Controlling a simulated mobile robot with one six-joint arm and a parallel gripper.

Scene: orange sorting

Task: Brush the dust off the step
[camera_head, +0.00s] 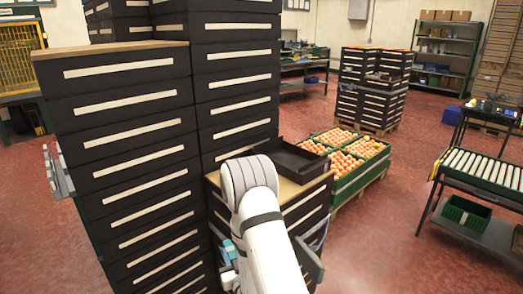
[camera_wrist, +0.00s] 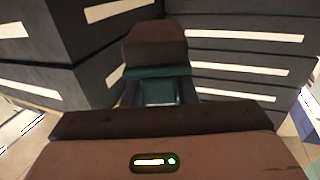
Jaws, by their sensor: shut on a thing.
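In the wrist view my gripper (camera_wrist: 159,93) is shut on a brown block with a teal edge (camera_wrist: 156,44), which stands out ahead of the fingers. It may be the brush, but no bristles show. In the head view my white arm reaches down in front of the crate stacks, and a small teal part shows beside it at the lower left. The fingertips are hidden there. I cannot pick out a step or any dust for sure in either view.
A tall stack of black crates (camera_head: 127,150) stands close on the left. A lower stack bears a wooden top (camera_head: 287,190) with an open black tray (camera_head: 291,158). Crates of oranges (camera_head: 350,184) stand behind it. A roller conveyor (camera_head: 482,171) is at right; red floor between is clear.

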